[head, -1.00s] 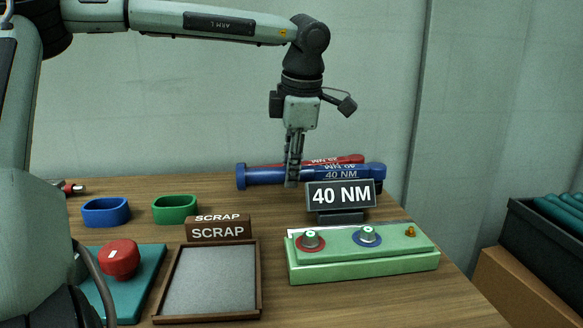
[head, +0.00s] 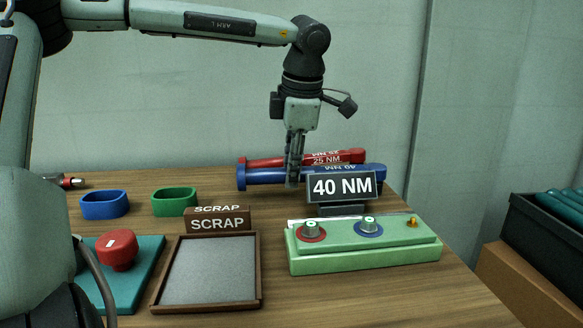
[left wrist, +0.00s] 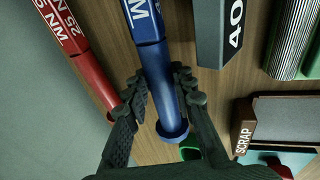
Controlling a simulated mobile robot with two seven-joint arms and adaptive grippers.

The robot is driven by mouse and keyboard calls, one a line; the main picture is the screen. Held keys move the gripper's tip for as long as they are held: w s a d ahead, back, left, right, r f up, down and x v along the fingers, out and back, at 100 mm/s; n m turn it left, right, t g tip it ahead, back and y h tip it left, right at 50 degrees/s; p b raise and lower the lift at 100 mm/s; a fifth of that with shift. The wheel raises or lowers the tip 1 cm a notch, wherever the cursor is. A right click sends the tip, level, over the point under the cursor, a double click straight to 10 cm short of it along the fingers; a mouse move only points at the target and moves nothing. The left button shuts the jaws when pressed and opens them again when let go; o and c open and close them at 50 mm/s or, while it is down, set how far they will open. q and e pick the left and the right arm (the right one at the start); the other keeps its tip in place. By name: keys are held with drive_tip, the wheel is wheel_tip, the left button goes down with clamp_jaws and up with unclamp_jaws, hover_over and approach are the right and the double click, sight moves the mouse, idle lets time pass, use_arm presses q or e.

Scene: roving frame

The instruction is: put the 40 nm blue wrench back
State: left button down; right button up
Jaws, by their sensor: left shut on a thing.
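The blue wrench (head: 270,176) lies level behind the 40 NM sign (head: 342,187), its flanged end to the left. My left gripper (head: 292,183) points straight down and is shut on its shaft. The left wrist view shows the fingers (left wrist: 168,95) on both sides of the blue shaft (left wrist: 160,85), near the flanged end. A red 25 NM wrench (head: 300,159) lies parallel just behind it. The sign hides part of the blue wrench, and I cannot tell whether its underside touches anything. My right gripper is not in view.
A green box with two knobs (head: 365,254) stands before the sign. A SCRAP tray (head: 256,275), a red knob on a teal plate (head: 117,250), and blue (head: 105,205) and green (head: 174,201) rings are to the left. A dark crate (head: 545,235) stands at right.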

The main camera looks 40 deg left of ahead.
use_arm(q)
drive_tip(key=shift+f, duration=0.15)
drive_tip(key=c, duration=1.2)
unclamp_jaws()
drive_tip(key=shift+f, duration=0.1)
drive_tip(key=shift+r+p, duration=2.75)
drive_tip(key=shift+r, duration=1.35)
drive_tip(key=shift+f, duration=0.1)
